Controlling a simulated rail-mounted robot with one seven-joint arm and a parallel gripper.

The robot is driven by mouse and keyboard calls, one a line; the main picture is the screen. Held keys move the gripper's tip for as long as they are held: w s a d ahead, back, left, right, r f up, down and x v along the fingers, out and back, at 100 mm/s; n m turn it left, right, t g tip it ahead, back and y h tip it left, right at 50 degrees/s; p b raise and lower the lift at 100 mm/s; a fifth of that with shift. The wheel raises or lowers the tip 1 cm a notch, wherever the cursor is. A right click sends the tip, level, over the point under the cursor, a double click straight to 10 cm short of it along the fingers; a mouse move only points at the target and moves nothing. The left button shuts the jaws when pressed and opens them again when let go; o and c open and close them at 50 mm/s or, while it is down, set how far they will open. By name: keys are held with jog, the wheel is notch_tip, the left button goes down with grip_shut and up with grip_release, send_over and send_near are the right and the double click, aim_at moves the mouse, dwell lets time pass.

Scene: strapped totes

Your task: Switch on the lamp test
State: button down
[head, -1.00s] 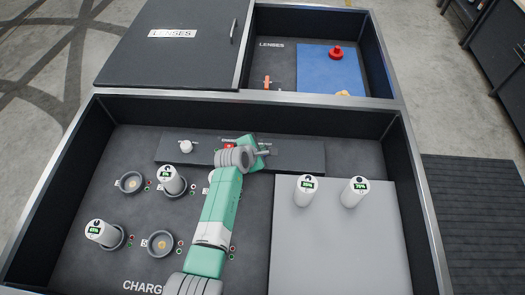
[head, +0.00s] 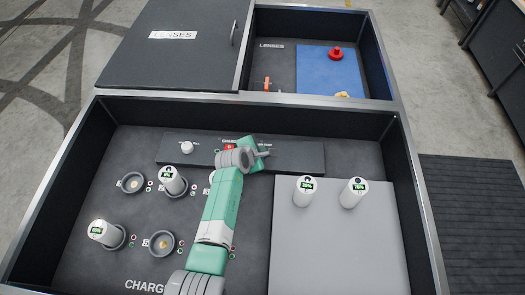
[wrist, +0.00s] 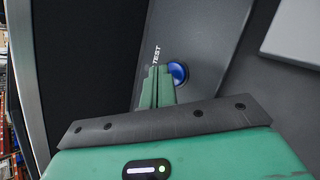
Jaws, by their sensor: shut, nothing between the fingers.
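A dark control panel (head: 302,158) runs along the back of the near tote. In the wrist view a round blue button (wrist: 178,73) sits on it beside white lettering that reads TEST. My gripper (wrist: 159,72) is shut and empty, and its green fingertips overlap the button's left edge in that view. I cannot tell whether they touch it. In the head view my wrist and arm cover the button and part of the panel's label. A red control (head: 229,147) shows just left of my wrist, and a white knob (head: 187,147) stands farther left on the panel.
White cylinders with displays stand in charger cups at left, beside small red and green lights. An empty cup (head: 132,182) is among them. Two cylinders stand on a grey board (head: 335,250) at right. Tote walls surround the panel. The LENSES tote (head: 278,64) lies behind.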

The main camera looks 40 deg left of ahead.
jog(key=shift+r, duration=0.1)
notch_tip(320, 180, up, 6)
jog(key=p, duration=0.6)
